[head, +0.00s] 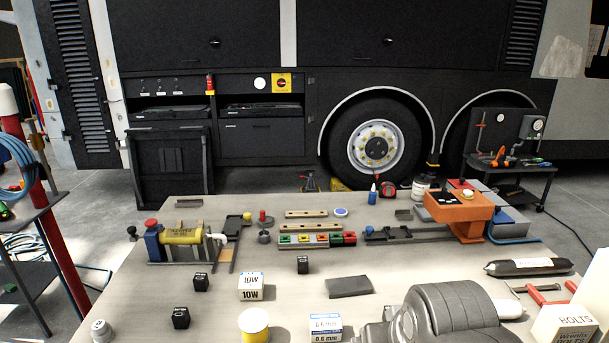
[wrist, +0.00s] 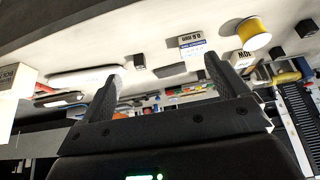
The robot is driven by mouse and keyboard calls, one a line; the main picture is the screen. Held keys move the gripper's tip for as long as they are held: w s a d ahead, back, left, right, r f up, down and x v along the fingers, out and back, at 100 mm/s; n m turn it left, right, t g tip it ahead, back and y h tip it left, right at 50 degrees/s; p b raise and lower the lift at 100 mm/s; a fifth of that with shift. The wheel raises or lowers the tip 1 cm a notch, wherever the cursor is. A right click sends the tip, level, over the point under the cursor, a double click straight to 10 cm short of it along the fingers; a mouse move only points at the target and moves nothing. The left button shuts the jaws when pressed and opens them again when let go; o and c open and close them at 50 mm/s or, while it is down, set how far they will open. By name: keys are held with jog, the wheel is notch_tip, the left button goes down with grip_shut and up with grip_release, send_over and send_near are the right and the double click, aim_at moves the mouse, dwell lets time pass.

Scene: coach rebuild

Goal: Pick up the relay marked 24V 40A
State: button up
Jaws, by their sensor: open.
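Several small black block-shaped parts that look like relays stand on the table. In the head view, one (head: 303,265) is mid-table, one (head: 200,282) is left of the 10W box and one (head: 180,318) is nearer the front. In the wrist view, a black block (wrist: 140,60) stands between my fingers, a little beyond them. Two more blocks (wrist: 278,53) (wrist: 306,25) are at the right. No 24V 40A marking is readable on any. My gripper (wrist: 163,68) is open and empty, apart from the blocks. My grey arm covers the front right of the head view.
A 10W box (head: 250,287), a yellow spool (head: 254,325) and a 0.6 mm box (head: 325,326) stand near the front. A dark flat slab (head: 348,287) lies mid-table. A BOLTS box (head: 563,325) is at right. A coloured block row (head: 315,240) lies farther back.

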jog(key=c, duration=0.8)
jog(key=w+d+g, duration=0.3)
jog(key=w+d, duration=0.1)
jog(key=w, duration=0.6)
jog(key=w+d+f+g, duration=0.1)
jog(key=w+d+f, duration=0.1)
jog(key=w+f, duration=0.1)
jog(key=w+d+f, duration=0.2)
jog(key=w+f, duration=0.2)
jog(key=w+d+f+g, duration=0.1)
jog(key=w+f, duration=0.2)
jog(key=f, duration=0.1)
jog(key=shift+w+d+m+g, duration=0.2)
jog(key=shift+d+m+g, duration=0.1)
jog(key=shift+d+m, duration=0.1)
jog(key=shift+w+a+f, duration=0.15)
jog(key=shift+a+f, duration=0.05)
jog(key=shift+f, duration=1.15)
jog(key=shift+w+a+f, duration=0.1)
jog(key=shift+a+f, duration=0.1)
jog(key=shift+f, duration=1.1)
